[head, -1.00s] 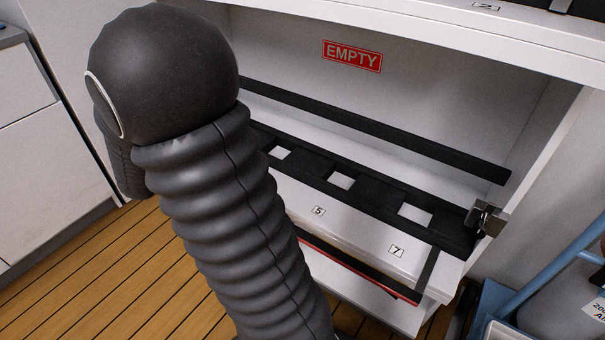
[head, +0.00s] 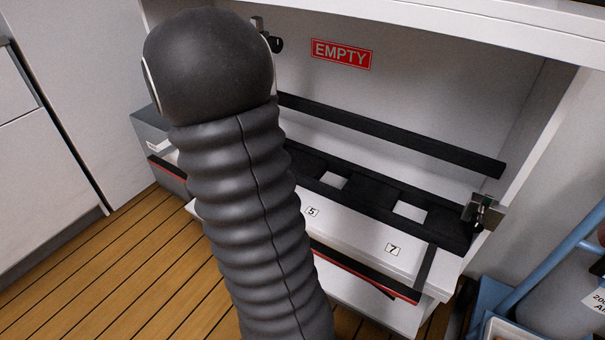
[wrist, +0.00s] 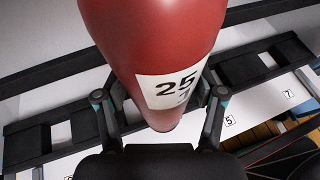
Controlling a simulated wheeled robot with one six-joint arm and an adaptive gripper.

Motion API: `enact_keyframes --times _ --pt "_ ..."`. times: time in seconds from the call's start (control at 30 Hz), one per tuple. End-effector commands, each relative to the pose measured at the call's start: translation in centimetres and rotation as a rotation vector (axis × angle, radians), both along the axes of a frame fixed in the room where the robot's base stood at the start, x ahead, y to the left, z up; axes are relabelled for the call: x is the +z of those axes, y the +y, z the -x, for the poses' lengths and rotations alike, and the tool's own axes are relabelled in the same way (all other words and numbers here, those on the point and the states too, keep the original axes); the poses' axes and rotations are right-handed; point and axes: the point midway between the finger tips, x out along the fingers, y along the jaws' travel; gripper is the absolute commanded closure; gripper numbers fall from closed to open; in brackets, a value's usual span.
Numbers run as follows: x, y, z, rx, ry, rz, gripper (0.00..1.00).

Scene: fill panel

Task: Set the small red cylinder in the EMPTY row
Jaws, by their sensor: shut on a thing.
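The small red cylinder (wrist: 150,35) fills the upper middle of the wrist view, with a white label reading 25. My gripper (wrist: 160,112) is shut on it, one finger on each side. In the head view my dark arm hides the gripper and the cylinder. The EMPTY row is a shelf bay with a red EMPTY sign (head: 341,54) on its back wall. A black rack (head: 375,195) with square openings runs along the bay, and a black bar (head: 400,138) runs behind it. In the wrist view the cylinder is in front of the rack (wrist: 245,70); I cannot tell the gap between them.
Labels 5 (head: 312,212) and 7 (head: 394,249) mark the shelf's front edge. A metal latch (head: 483,212) sits at the rack's right end. A blue frame (head: 560,240) with a grey cylinder stands at the right. Wooden floor (head: 150,270) is clear at the left.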

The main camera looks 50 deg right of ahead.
Motion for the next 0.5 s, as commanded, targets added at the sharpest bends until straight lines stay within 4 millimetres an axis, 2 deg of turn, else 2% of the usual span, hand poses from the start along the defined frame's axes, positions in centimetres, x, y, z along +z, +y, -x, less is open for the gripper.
enact_keyframes --times 0.1,0.27,0.37,0.5 --pt "0.4 -1.0 2.3 -0.122 -0.004 0.005 1.00" --pt "0.5 -1.3 4.0 -0.215 -0.004 0.005 1.00" --pt "0.3 -1.5 4.2 -0.240 -0.003 0.004 1.00" --pt "-0.5 -2.0 3.0 -0.245 -0.002 0.004 1.00"
